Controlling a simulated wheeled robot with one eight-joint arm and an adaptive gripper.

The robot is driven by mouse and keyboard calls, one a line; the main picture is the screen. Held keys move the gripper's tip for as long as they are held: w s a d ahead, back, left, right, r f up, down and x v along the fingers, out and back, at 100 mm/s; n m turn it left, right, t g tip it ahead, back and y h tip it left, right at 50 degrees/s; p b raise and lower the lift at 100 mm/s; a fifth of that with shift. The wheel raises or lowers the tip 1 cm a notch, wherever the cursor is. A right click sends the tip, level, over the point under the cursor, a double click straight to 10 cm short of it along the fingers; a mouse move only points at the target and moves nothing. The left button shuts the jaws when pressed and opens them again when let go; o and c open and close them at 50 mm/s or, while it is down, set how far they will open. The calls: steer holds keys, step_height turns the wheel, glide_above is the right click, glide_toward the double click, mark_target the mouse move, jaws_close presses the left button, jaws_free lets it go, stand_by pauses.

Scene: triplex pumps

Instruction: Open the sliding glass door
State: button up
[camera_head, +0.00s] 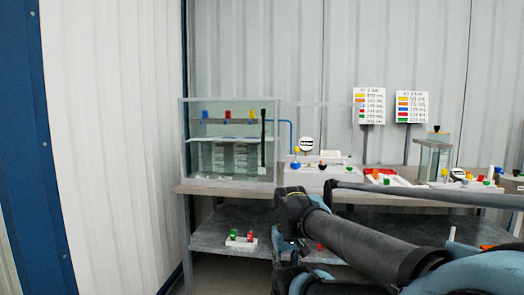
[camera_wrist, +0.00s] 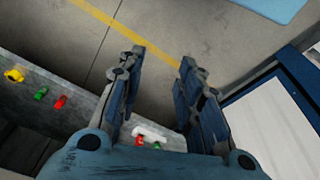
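The glass cabinet (camera_head: 230,172) stands at the left end of the workbench in the head view. Its clear front has a dark upright bar (camera_head: 263,138), which looks like a handle, near the right edge. I cannot tell exactly where the sliding pane ends. The cabinet is not recognisable there.
The workbench (camera_head: 225,190) holds a white device (camera_head: 318,172), trays and a smaller glass case (camera_head: 433,160) to the right. A lower shelf (camera_head: 215,240) bears small red and green items. A white wall panel (camera_head: 105,150) stands close on the left.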

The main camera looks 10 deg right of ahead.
steer(key=w+d+r+n+t+h, duration=0.15)
steer(key=w+r+n+h, duration=0.25)
steer(key=w+r+n, duration=0.5)
steer(key=w+d+r+n+t+h, duration=0.1)
steer(key=w+d+r+n+h, duration=0.1)
steer(key=w+r+n+h, duration=0.6)
steer(key=w+a+r+n+t+h, duration=0.2)
steer(key=w+a+r+n+t, duration=0.5)
steer(key=w+a+r, duration=0.8)
glide_above(263, 163)
steer(key=w, duration=0.1)
steer(key=shift+f+n+g, duration=0.35)
steer(key=shift+f+n, duration=0.05)
steer(key=shift+f, duration=0.5)
jaws_close()
